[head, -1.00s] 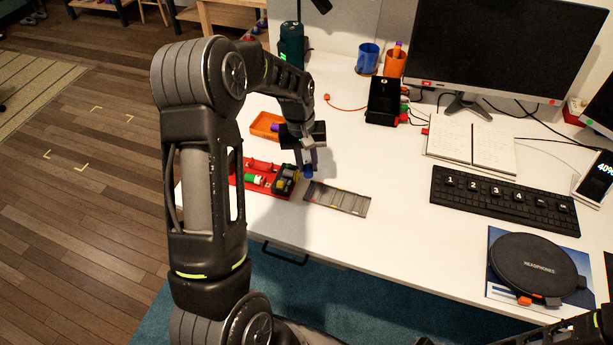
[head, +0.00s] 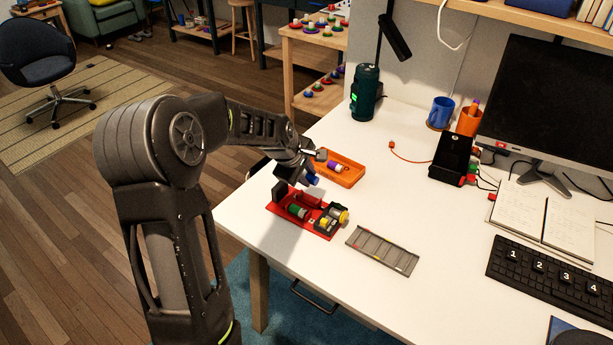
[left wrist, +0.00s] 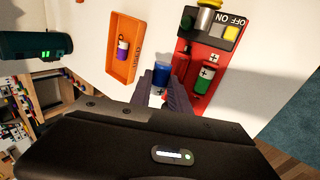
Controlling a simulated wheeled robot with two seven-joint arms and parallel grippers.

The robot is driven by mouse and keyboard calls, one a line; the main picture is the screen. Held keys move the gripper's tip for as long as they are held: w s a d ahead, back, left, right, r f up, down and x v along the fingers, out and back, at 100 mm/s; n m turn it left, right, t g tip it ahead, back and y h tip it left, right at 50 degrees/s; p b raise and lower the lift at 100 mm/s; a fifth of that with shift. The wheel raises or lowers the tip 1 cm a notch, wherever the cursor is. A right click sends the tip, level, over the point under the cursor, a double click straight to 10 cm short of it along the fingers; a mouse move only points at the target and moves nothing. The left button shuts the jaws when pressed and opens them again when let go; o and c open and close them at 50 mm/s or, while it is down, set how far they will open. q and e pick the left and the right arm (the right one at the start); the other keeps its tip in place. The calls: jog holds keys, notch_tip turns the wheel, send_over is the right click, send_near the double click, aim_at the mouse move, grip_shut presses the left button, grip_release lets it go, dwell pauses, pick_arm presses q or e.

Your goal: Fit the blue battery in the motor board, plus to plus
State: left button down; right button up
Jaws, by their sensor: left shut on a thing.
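The red motor board (head: 277,208) lies on the white desk. It holds a green battery (head: 297,211) and, at its right end, a motor with a yellow part (head: 340,214). The left wrist view shows the board (left wrist: 216,60), the green battery (left wrist: 203,80), plus marks and an ON/OFF switch. My left gripper (head: 314,169) is shut on the blue battery (head: 313,180), above the desk behind the board. My right gripper is not in view.
An orange tray (head: 352,179) with a purple battery (head: 334,166) lies just behind the board. A grey slotted tray (head: 382,252) lies to its right. A dark green flask (head: 365,92) stands at the back.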

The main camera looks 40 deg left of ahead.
pick_arm(q)
jog(key=b, duration=0.4)
send_over(310, 202)
jog(key=s, duration=0.2)
jog(key=shift+w+f, duration=0.15)
jog(key=shift+f, duration=1.15)
jog(key=shift+w+f, duration=0.1)
jog(key=shift+f, duration=1.15)
jog(key=shift+f, duration=0.55)
jog(key=shift+f+b, duration=0.2)
jog(key=shift+b, duration=0.15)
jog(key=shift+f+b, duration=0.35)
jog(key=shift+f, duration=0.15)
jog(key=shift+s+f, duration=0.2)
jog(key=shift+f, duration=0.1)
